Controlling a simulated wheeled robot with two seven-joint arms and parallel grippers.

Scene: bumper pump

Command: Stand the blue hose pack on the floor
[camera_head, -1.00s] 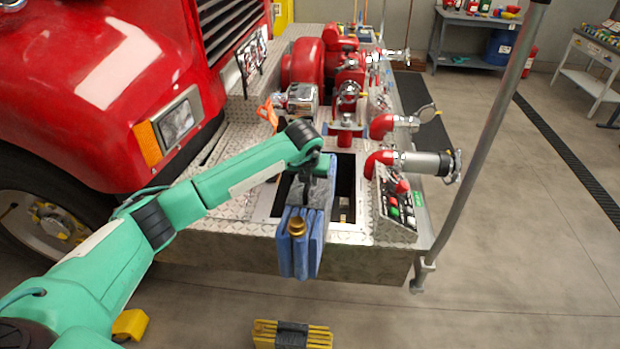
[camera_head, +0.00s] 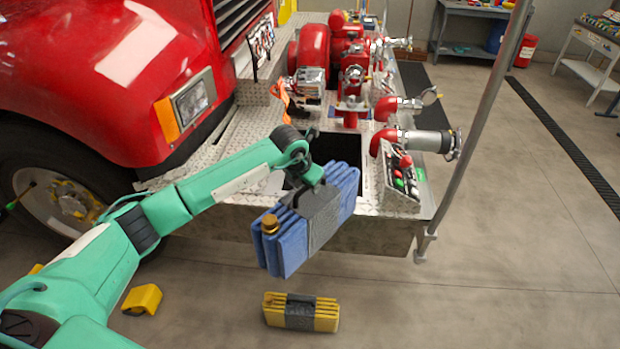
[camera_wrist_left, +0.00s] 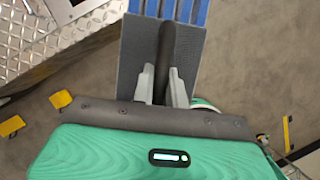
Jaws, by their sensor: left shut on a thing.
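The blue hose pack (camera_head: 281,245) is a bundle of flat blue hose folds with a grey wrap around its middle and a brass coupling at its near end. My left gripper (camera_head: 307,188) is shut on the handle on top of the pack. The pack hangs tilted in front of the bumper's front edge, over the floor (camera_head: 400,310). In the left wrist view the gripper fingers (camera_wrist_left: 161,88) close on the dark handle above the grey wrap, with blue hose (camera_wrist_left: 180,8) beyond. My right gripper is not in view.
A yellow hose pack (camera_head: 325,313) with a grey wrap lies on the floor below. A yellow block (camera_head: 142,299) sits to its left. The diamond-plate bumper (camera_head: 215,222) has an open well and a control panel (camera_head: 402,180). A grey pole (camera_head: 462,140) rises at its right corner.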

